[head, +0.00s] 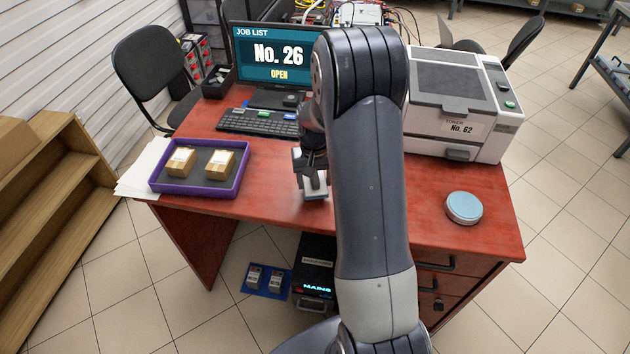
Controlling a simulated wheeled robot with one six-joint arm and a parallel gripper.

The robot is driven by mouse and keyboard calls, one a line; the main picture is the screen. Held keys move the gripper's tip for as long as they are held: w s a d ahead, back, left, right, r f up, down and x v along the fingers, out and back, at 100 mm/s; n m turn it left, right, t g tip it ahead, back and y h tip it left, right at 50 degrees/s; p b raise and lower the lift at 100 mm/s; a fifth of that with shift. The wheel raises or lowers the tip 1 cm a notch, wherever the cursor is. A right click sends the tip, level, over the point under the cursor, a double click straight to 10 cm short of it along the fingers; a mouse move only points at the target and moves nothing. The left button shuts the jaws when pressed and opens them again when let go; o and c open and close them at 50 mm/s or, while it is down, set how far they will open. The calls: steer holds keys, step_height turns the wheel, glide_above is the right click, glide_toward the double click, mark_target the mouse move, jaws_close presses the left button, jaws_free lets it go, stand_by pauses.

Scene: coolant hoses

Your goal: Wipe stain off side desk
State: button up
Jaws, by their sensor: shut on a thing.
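The red-brown desk (275,190) fills the middle of the head view. My gripper (313,178) points down over the desk's front middle, left of my forearm. It is shut on a small pale grey-white block (316,195), whose make I cannot tell. The block is at or just above the desk top; contact is not clear. No stain shows on the bare desk top. My arm hides a broad strip of the desk, and the gripper and block cover the patch under them.
A purple tray (198,194) with two small boxes stands left of the gripper. A keyboard (258,122) and monitor (275,55) stand behind. A printer (463,105) and a round blue-topped tin (464,208) stand right. The desk between tray and gripper is clear.

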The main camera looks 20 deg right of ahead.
steer(key=shift+r+p, duration=1.3)
steer(key=shift+r, duration=1.05)
